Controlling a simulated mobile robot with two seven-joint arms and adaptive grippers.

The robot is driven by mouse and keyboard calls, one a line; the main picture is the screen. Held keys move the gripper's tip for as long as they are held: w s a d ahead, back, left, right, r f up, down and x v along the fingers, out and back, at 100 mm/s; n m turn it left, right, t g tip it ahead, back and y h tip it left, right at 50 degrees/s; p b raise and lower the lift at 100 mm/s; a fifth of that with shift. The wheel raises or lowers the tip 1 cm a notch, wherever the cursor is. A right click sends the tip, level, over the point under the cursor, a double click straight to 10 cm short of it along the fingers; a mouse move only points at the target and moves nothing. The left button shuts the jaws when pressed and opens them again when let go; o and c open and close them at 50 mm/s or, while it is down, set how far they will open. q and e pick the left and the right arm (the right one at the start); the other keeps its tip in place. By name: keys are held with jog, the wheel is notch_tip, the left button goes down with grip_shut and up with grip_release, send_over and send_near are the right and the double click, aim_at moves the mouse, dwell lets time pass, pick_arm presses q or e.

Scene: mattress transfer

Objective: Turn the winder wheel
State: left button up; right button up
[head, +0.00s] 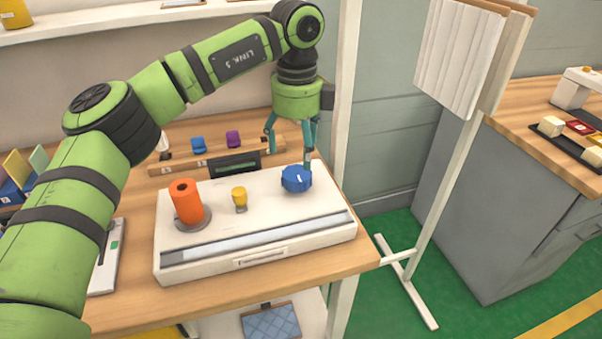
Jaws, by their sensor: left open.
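The blue winder wheel (296,179), with a white mark on its top, sits at the right end of a white box-like unit (262,206) on the wooden table. My left gripper (289,160) points down just above and behind the wheel, its teal fingers spread apart. One finger is close to the wheel's back right edge; I cannot tell whether it touches. Nothing shows between the fingers. An orange cylinder (185,200) stands on a grey disc at the left of the unit, and a small yellow knob (240,196) is between them. My right gripper is not in view.
A wooden rail (178,166) with blue and purple clips and a dark display (234,167) stand behind the unit. A white post rises at the table's right corner. A stand with a white pleated panel (459,60) and a grey cabinet are farther right.

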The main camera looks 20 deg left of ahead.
aim_at(298, 174)
pick_arm(q)
notch_tip(298, 174, down, 4)
jog(key=shift+s+p, duration=0.1)
jog(key=shift+p, duration=0.25)
jog(key=shift+f, duration=1.25)
jog(key=c, duration=1.1)
jog(key=shift+c, duration=0.3)
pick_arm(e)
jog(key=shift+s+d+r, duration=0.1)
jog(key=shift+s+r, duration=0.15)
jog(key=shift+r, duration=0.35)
